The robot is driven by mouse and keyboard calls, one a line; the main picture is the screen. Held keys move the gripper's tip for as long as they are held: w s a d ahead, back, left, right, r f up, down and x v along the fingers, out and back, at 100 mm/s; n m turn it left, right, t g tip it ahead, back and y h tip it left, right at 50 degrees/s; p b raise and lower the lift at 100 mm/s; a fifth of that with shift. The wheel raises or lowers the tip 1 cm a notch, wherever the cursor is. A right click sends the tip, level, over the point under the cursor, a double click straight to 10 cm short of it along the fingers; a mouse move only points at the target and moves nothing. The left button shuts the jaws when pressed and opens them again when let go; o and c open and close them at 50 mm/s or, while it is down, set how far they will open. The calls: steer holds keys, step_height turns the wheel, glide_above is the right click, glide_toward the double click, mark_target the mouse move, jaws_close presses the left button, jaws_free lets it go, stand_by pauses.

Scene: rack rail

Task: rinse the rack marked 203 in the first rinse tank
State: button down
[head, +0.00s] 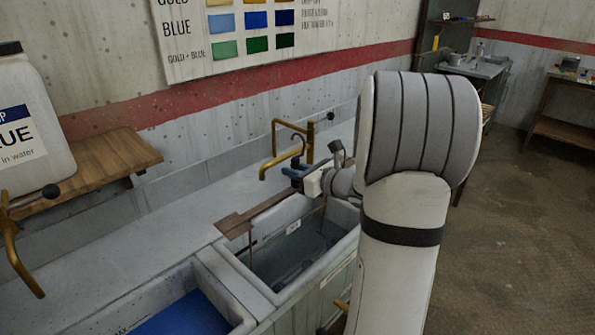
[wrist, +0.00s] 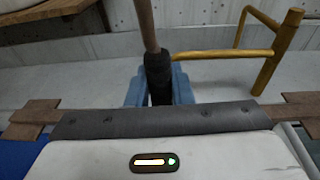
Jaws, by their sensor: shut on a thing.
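My gripper (head: 297,173), with blue fingers, is over the far side of a grey rinse tank (head: 262,287). In the wrist view my gripper (wrist: 158,88) is shut on a black-sleeved upright handle (wrist: 157,66) with a brown stem. A brown wooden crossbar (head: 246,216) spans the tank top, and its ends show on both sides in the wrist view (wrist: 36,113). Thin dark uprights hang below it inside the tank; this looks like the rack. The lower part is dark and unclear. No number 203 is readable.
A brass tap (head: 283,152) stands behind the tank, close to my gripper. A vat of blue liquid (head: 182,316) adjoins on the left. Another brass tap (head: 14,240) and a white jug (head: 32,125) on a wooden shelf (head: 108,160) are farther left.

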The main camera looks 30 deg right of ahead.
steer(key=shift+r+x, duration=0.15)
steer(key=shift+x, duration=0.5)
steer(key=shift+r+x, duration=0.15)
steer(key=shift+x, duration=0.55)
stand_by(1.7)
steer(key=r+p, duration=0.4)
steer(key=r, duration=0.2)
steer(key=s+r+p, duration=0.1)
steer(key=r+p, duration=0.3)
steer(key=r, duration=0.2)
steer(key=s+r+p, duration=0.1)
steer(key=r+p, duration=0.3)
steer(key=r, duration=0.2)
steer(key=shift+d, duration=0.4)
stand_by(0.4)
